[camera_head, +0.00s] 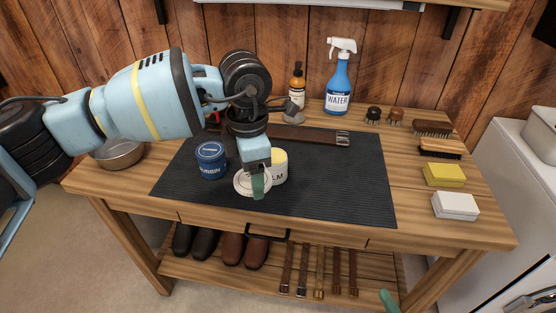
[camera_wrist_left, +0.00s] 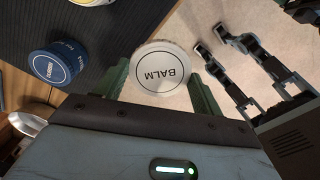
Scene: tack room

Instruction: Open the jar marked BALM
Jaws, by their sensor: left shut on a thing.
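My left gripper (camera_head: 258,184) is shut on a round white lid (camera_head: 243,183). In the left wrist view the lid (camera_wrist_left: 163,72) sits between the two green fingers, its face reading BALM. The jar marked BALM (camera_head: 280,167) stands upright on the dark mat just behind the lid, partly hidden by it and the gripper; only "LM" of its label shows. Its top looks pale yellow, and a bit of it shows at the top edge of the left wrist view. The lid is apart from the jar, nearer the front. A green fingertip of my right gripper (camera_head: 388,301) shows at the bottom edge; its opening is unclear.
A blue tin (camera_head: 211,161) stands left of the jar on the mat (camera_head: 345,185). A metal bowl (camera_head: 118,154) is at the left. A belt (camera_head: 310,136), spray bottle (camera_head: 338,84) and amber bottle (camera_head: 297,88) are behind. Brushes and sponges line the right. The mat's right part is clear.

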